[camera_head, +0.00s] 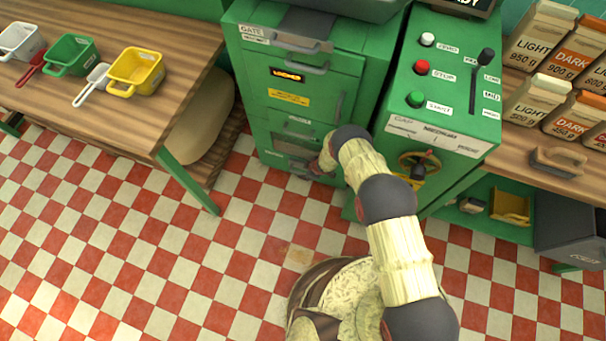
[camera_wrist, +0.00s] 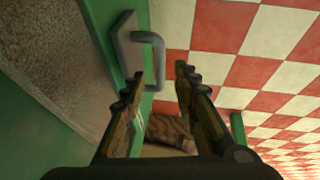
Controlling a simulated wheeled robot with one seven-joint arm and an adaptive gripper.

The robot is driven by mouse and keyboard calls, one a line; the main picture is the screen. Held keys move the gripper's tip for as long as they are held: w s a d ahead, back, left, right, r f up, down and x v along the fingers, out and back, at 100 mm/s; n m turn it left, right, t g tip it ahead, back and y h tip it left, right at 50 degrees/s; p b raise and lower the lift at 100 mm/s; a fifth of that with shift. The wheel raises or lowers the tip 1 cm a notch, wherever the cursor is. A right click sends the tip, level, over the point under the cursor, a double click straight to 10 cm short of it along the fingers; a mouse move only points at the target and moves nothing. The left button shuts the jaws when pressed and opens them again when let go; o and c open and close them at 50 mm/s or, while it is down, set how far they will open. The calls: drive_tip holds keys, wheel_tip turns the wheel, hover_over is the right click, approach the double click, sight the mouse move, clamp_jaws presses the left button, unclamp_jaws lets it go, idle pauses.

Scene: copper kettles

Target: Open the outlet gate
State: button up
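A green machine cabinet (camera_head: 345,75) stands at the centre back of the head view. A "GATE" label (camera_head: 254,32) sits at its top left beside a grey handle bar (camera_head: 300,45). A "LOCKED" sign (camera_head: 289,74) is on the front panel below. My gripper (camera_head: 316,170) is low at the cabinet front, partly hidden by my arm. In the wrist view my gripper (camera_wrist: 160,78) is open, its two fingers apart. A grey bracket handle (camera_wrist: 152,40) on a green panel lies at and just beyond the fingertips, its near end between them. Contact cannot be told.
A control box (camera_head: 445,80) with buttons, a slider and a handwheel (camera_head: 419,163) stands right of the cabinet. A wooden table (camera_head: 150,110) with colored scoops is at left. Coffee bags (camera_head: 541,102) stand on the right shelf. The checkered floor (camera_head: 130,230) is clear at left.

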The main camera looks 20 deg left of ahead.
drive_tip(key=b+x, duration=0.1)
drive_tip(key=x, duration=0.3)
drive_tip(key=shift+b, duration=0.4)
drive_tip(key=c, duration=0.8)
